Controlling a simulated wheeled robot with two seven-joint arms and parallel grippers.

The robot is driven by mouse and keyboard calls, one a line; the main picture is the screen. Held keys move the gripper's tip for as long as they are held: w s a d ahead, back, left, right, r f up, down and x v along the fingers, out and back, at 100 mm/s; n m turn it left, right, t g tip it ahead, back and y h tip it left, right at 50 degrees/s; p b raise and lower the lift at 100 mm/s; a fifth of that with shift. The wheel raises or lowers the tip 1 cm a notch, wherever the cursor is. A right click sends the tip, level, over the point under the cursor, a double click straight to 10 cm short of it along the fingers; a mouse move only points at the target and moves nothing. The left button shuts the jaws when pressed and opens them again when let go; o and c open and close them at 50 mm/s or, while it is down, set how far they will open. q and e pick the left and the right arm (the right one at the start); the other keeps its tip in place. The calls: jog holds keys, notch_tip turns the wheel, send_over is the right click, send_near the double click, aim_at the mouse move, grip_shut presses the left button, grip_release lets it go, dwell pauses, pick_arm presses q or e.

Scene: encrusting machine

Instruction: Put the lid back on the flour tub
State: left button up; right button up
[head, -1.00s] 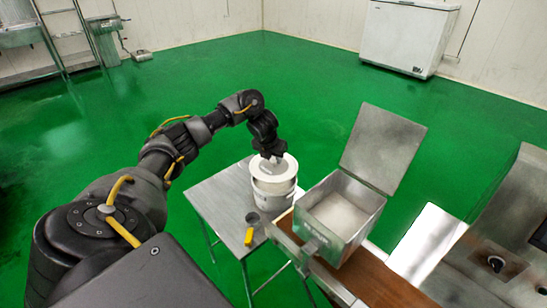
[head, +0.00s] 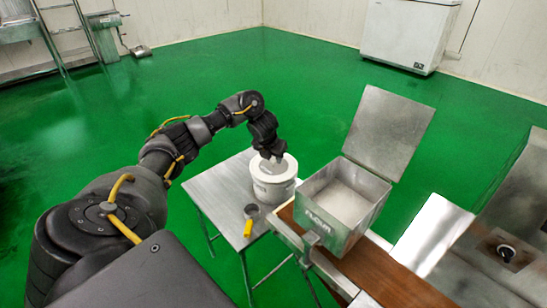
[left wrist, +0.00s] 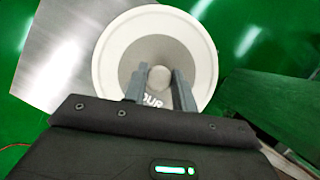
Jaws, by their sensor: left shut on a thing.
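The white flour tub (head: 274,193) stands upright on the small metal table. The round white lid (head: 287,169) lies level over the tub's mouth and looks to rest on its rim, though any small gap is too fine to tell. My left gripper (head: 271,160) is directly above, shut on the lid's knob. In the left wrist view the knob (left wrist: 158,78) sits between my two fingers, and the lid's pale rim (left wrist: 107,50) rings its grey centre with lettering partly hidden by the fingers. My right gripper is not in view.
Green floor is free behind.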

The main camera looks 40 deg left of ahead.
pick_arm(q)
jog(key=shift+w+r, duration=0.1)
jog(key=shift+w, duration=0.15)
dwell(0.3)
dwell(0.9)
jog(key=shift+p, duration=0.3)
dwell(0.7)
jog(key=o, duration=1.5)
